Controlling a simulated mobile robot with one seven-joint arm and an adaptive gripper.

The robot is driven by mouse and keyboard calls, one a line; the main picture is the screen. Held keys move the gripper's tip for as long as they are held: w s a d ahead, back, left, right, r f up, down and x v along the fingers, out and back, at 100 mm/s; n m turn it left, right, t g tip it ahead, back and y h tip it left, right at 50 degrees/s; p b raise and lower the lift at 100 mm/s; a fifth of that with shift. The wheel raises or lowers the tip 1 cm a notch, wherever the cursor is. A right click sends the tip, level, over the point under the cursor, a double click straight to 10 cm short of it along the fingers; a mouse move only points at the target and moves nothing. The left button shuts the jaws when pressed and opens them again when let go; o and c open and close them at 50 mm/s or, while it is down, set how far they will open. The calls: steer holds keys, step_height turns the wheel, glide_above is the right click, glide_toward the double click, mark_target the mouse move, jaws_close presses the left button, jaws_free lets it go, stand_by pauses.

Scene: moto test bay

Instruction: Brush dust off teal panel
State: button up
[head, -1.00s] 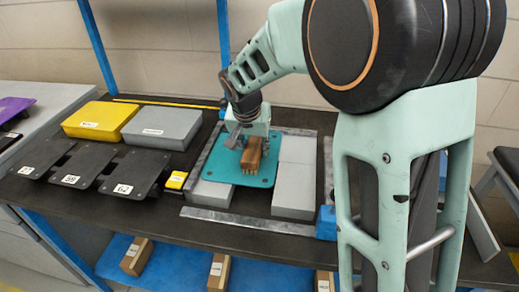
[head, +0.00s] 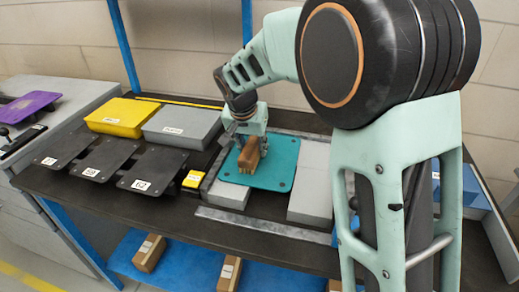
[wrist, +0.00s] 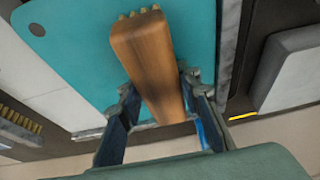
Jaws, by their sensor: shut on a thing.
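The teal panel (head: 277,172) lies flat with holes at its corners, resting across grey blocks on the bench. My gripper (head: 247,140) is shut on a wooden brush (head: 249,156) over the left part of the panel. In the wrist view the brush's brown wooden body (wrist: 146,62) sits between my two fingers (wrist: 158,95). Tan bristle tips show at its far end. The panel (wrist: 75,50) fills the upper left behind it. I cannot tell whether the bristles touch the panel. No dust can be made out.
Grey blocks (head: 312,178) flank the panel, with a metal strip (head: 262,230) in front.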

mark_target(284, 160)
steer(key=shift+a, duration=0.3)
steer(key=shift+s+d+b, duration=0.3)
steer(key=shift+d+b, duration=0.05)
steer(key=shift+d, duration=1.2)
steer(key=shift+s+d+b, duration=0.3)
steer(key=shift+d, duration=1.25)
steer(key=shift+s+d+b, duration=0.3)
steer(key=shift+d+b, duration=0.05)
steer(key=shift+d, duration=1.2)
step_height(284, 160, up, 8)
steer(key=p, duration=0.5)
steer(key=shift+p, duration=0.3)
